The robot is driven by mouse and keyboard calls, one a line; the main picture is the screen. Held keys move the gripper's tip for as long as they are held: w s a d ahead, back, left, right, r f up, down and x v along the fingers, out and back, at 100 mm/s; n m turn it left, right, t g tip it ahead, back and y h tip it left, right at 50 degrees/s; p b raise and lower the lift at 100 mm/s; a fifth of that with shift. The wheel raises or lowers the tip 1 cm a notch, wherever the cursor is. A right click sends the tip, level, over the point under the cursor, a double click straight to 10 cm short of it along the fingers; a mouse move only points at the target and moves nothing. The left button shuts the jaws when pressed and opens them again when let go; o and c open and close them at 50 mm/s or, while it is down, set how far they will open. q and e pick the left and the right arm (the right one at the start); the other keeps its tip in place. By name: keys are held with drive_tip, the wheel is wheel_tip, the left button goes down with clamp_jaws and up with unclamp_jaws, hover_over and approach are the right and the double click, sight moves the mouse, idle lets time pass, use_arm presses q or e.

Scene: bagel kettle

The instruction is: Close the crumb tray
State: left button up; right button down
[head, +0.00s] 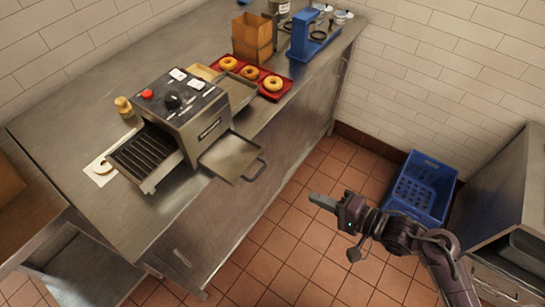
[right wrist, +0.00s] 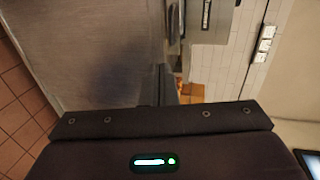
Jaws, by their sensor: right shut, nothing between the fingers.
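The metal conveyor toaster (head: 188,108), with a red button and black dial on top, stands on the steel counter. Its crumb tray (head: 228,155) is a flat metal plate with a loop handle (head: 258,170). The tray sticks out of the toaster's side, past the counter's front edge. My right gripper (head: 322,203) is shut and empty over the floor, to the right of the handle and apart from it. In the right wrist view, part of the toaster (right wrist: 211,18) shows at the top. My left gripper is not in view.
The toaster's wire conveyor (head: 146,155) extends left. Behind it, a red tray (head: 285,90) holds bagels beside a brown box (head: 252,40) and a blue device (head: 307,38).

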drive_tip(key=r, duration=0.2)
drive_tip(key=p, duration=0.3)
approach(232, 158)
drive_tip(key=shift+y, duration=0.3)
drive_tip(key=v, duration=0.2)
drive_tip(key=f+v, duration=0.1)
drive_tip(key=v, duration=0.1)
drive_tip(key=shift+d, duration=0.35)
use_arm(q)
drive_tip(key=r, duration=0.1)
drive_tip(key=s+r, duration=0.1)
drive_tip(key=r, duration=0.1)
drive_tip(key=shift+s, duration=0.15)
use_arm(e)
drive_tip(key=shift+w+a+f, duration=0.2)
drive_tip(key=shift+w+a, duration=0.15)
drive_tip(key=shift+a, duration=0.2)
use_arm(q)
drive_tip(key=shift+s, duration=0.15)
